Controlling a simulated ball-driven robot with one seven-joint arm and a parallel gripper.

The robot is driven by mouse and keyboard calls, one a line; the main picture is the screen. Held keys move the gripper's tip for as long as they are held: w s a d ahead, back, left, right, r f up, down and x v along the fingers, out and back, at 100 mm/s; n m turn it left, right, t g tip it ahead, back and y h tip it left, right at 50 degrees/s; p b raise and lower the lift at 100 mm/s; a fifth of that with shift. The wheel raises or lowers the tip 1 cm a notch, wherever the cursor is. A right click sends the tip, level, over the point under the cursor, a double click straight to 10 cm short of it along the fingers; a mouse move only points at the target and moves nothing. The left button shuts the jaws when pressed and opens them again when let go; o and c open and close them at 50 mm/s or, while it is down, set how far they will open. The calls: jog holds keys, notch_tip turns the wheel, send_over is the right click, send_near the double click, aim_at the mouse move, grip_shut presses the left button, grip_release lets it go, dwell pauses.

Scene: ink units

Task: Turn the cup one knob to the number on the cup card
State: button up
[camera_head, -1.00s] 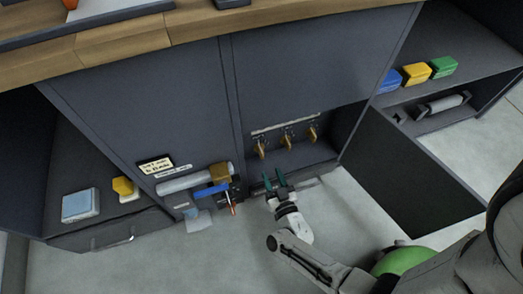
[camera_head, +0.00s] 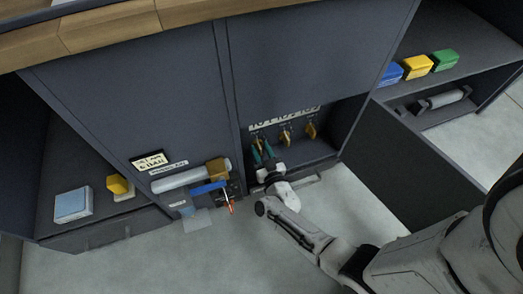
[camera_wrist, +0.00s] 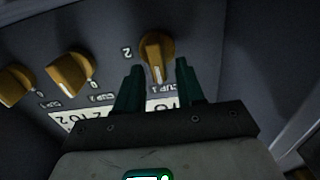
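Three orange knobs sit in a row in an open cabinet bay. The left knob in the head view (camera_head: 257,142) is the one at my gripper (camera_head: 264,151). In the wrist view my gripper (camera_wrist: 158,68) is open, with its two green fingers apart and this knob (camera_wrist: 156,48) between or just beyond their tips. I cannot tell whether they touch. Its label reads CUP, with the number partly hidden, and a 2 stands beside it. The middle knob (camera_wrist: 70,70) and right knob (camera_wrist: 14,85) also show. A white numbered strip (camera_head: 285,117) runs above the knobs; its digits are hard to read.
A cream card (camera_head: 149,162) and a white label are on the cabinet front at left. An open dark door (camera_head: 410,165) stands right of the bay.

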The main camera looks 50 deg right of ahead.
grip_shut()
jog(key=shift+m, duration=0.3)
jog(key=m, duration=0.1)
jog(key=m+b, duration=0.1)
jog(key=m, duration=0.1)
jog(key=shift+s+d+f+m, duration=0.1)
jog(key=shift+s+d+m, duration=0.05)
jog(key=shift+d+m, duration=0.15)
jog(key=shift+s+d+m+b, duration=0.15)
jog(key=shift+m+b, duration=0.35)
jog(key=shift+m, duration=0.65)
jog(key=shift+w+d+m+b, duration=0.1)
jog(key=shift+m+b, duration=0.4)
jog(key=shift+m, duration=0.65)
jog(key=shift+d, duration=0.1)
jog(key=shift+o, duration=0.4)
grip_release()
jog(key=shift+s+f, duration=0.1)
